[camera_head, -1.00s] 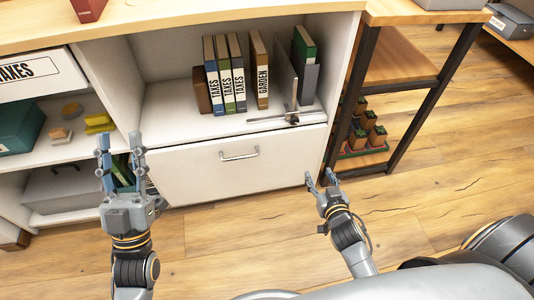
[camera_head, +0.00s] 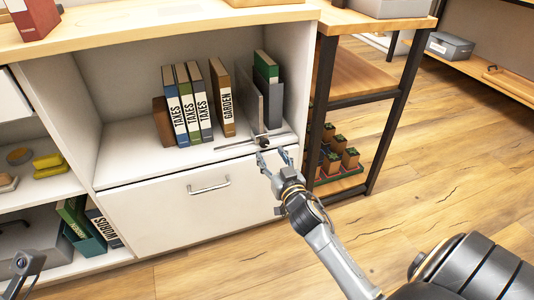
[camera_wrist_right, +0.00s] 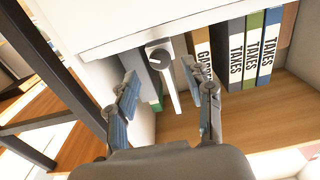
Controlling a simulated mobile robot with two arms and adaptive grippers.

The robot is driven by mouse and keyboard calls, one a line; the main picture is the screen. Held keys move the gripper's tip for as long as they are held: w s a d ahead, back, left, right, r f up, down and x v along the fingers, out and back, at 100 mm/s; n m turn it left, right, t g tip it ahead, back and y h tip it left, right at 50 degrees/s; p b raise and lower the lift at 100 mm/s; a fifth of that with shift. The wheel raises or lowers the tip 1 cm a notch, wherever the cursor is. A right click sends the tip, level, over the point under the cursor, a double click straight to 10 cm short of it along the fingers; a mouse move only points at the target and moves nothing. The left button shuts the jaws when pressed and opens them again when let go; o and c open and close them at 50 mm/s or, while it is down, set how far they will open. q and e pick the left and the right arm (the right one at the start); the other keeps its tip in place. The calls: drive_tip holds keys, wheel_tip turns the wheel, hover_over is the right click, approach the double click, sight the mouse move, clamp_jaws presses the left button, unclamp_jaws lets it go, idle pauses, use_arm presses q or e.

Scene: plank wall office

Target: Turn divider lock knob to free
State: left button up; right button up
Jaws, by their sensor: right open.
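The lock knob (camera_head: 262,141) is a small dark knob at the foot of the grey divider (camera_head: 250,104), on a metal rail at the shelf's front edge. In the right wrist view the round knob (camera_wrist_right: 158,58) shows a pale pointer mark and lies beyond and between my fingertips. My right gripper (camera_head: 274,156) is open just in front of the knob, with no clear contact; its spread fingers also show in the right wrist view (camera_wrist_right: 160,71). Part of my left gripper (camera_head: 23,262) shows at the lower left edge, cut off.
Several upright books (camera_head: 192,104) stand left of the divider, a green one (camera_head: 266,80) right of it. A closed white drawer (camera_head: 190,208) is below the shelf. Floor at right is free.

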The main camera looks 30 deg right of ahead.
sight(265, 145)
drive_tip(key=shift+b+x, duration=0.45)
drive_tip(key=shift+x, duration=1.5)
clamp_jaws()
